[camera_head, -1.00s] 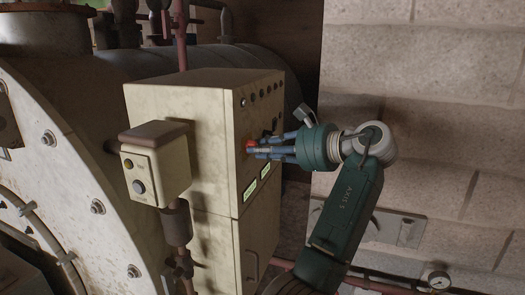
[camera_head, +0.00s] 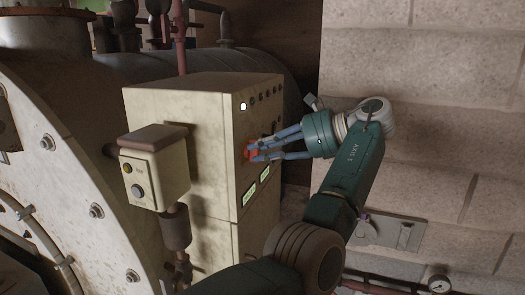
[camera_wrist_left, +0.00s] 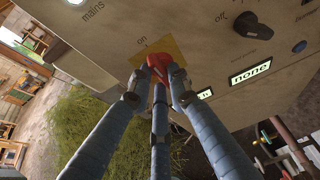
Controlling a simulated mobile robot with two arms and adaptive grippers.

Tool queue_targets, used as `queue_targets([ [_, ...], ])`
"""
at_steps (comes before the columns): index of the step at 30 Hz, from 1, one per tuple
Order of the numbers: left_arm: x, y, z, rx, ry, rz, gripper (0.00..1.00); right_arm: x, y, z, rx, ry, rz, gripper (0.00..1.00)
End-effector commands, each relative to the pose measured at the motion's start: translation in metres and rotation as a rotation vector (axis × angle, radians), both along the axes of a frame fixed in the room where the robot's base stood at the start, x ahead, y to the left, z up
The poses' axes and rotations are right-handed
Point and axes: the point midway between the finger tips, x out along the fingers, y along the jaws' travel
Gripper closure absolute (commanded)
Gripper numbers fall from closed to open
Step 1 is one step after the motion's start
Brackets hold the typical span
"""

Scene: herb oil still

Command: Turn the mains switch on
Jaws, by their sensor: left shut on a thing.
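The red mains switch handle (camera_head: 249,154) is on the front of the cream control cabinet (camera_head: 185,110). In the left wrist view the red handle (camera_wrist_left: 158,62) sits on a yellow plate (camera_wrist_left: 172,46), with the word "on" beside it. My left gripper (camera_head: 256,152) has its blue-grey fingers closed around the handle, partly hiding it. The fingers (camera_wrist_left: 160,80) also show in the left wrist view. The lamp (camera_head: 243,106) at the cabinet's upper corner glows white; in the left wrist view the word "mains" is by this lamp (camera_wrist_left: 75,2). My right gripper is out of view.
A dark knob (camera_wrist_left: 253,30) marked "off" and a lit display (camera_wrist_left: 250,74) reading "none" are close to the switch. A small push-button box (camera_head: 155,170) stands left of the cabinet. A block wall (camera_head: 440,90) is at the right.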

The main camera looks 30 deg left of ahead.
Motion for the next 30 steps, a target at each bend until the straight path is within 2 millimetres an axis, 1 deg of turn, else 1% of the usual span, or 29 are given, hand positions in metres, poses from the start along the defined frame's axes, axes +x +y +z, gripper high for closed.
queue_targets([
  [1, 0.0000, -0.0004, -0.0025, -0.009, 0.019, 0.001, 1.00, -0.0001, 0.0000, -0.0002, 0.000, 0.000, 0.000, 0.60],
  [7, 0.0001, -0.0004, -0.0029, -0.017, 0.054, 0.001, 1.00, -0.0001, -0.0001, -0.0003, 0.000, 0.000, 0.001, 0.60],
  [19, 0.0001, -0.0003, -0.0034, -0.020, 0.062, 0.002, 1.00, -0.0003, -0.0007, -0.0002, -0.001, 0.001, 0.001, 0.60],
  [20, 0.0001, -0.0003, -0.0034, -0.020, 0.062, 0.002, 0.80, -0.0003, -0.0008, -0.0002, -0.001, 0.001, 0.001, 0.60],
  [22, 0.0001, -0.0002, -0.0032, -0.019, 0.060, 0.001, 0.66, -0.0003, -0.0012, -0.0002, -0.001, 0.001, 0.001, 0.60],
  [23, 0.0001, -0.0003, -0.0030, -0.018, 0.060, 0.001, 0.63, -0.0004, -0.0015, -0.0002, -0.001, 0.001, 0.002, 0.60],
  [30, 0.0002, 0.0001, -0.0015, -0.015, 0.056, 0.001, 0.63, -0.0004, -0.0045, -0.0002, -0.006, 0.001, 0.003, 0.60],
])
